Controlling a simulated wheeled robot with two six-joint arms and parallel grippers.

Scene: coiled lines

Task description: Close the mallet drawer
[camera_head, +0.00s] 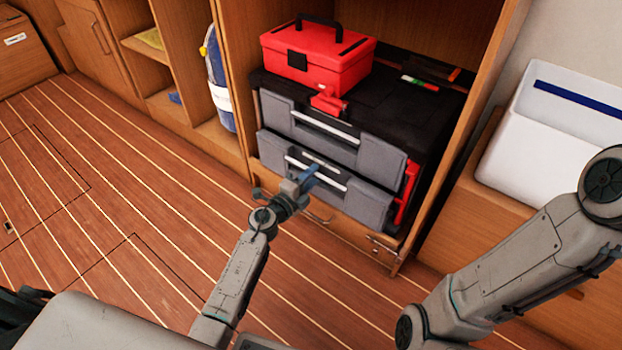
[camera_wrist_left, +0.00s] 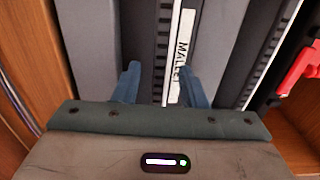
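The mallet drawer (camera_head: 365,205) is the lower grey drawer of the black tool chest (camera_head: 285,88). Its front stands out a little beyond the upper drawer. A light handle bar (camera_head: 335,182) runs across it. In the left wrist view, a white label (camera_wrist_left: 182,60) reads "MALLET", its end partly hidden by a finger. My left gripper (camera_head: 307,177) is in front of this drawer at the handle. Its two blue fingers (camera_wrist_left: 158,84) are apart, with the label strip showing between them; whether they touch the handle I cannot tell. My right gripper is out of view; only its arm shows.
The upper grey drawer (camera_head: 345,150) is above. A red toolbox (camera_head: 318,58) sits on the chest. The chest stands in a wooden cabinet (camera_head: 235,60). A white bin (camera_head: 545,140) is at the right. The plank floor (camera_head: 110,200) at left is clear.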

